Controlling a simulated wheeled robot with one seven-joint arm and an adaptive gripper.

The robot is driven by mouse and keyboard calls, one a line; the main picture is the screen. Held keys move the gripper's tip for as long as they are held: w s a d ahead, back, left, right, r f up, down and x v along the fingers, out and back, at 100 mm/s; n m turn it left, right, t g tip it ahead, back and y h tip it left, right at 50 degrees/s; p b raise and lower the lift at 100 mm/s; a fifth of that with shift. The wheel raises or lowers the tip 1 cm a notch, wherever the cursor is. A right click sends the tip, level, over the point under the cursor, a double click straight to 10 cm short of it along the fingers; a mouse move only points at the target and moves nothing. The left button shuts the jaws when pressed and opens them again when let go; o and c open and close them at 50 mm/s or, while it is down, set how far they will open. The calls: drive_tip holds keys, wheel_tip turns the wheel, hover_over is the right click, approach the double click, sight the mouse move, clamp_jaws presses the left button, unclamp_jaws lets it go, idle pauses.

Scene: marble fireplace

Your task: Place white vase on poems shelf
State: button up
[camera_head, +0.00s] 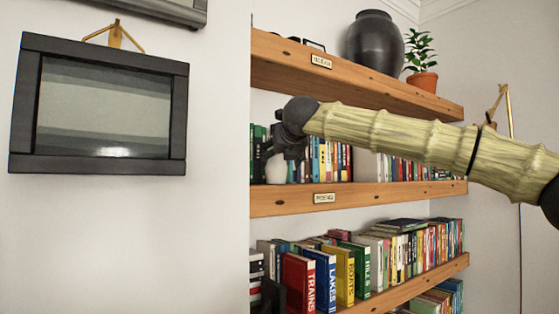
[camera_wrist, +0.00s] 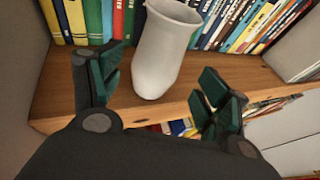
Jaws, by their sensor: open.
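The white vase (camera_wrist: 168,50) stands upright on the wooden middle shelf (camera_wrist: 62,96), near its front edge in the wrist view. In the head view a small part of the vase (camera_head: 276,169) shows below my gripper (camera_head: 280,152), which hides the rest. In the wrist view my gripper (camera_wrist: 160,78) is open, with one green-padded finger on each side of the vase and visible gaps between. The middle shelf (camera_head: 385,194) bears a small label plate (camera_head: 324,198) whose lettering I cannot read clearly.
Books (camera_head: 330,160) stand behind the vase on the middle shelf. The top shelf (camera_head: 283,66) holds a dark vase (camera_head: 375,42) and a potted plant (camera_head: 421,62). The lower shelf (camera_head: 400,292) is full of books. A framed screen (camera_head: 105,105) hangs on the left wall.

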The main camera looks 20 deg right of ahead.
drive_tip(key=b+v, duration=0.2)
drive_tip(key=v, duration=0.7)
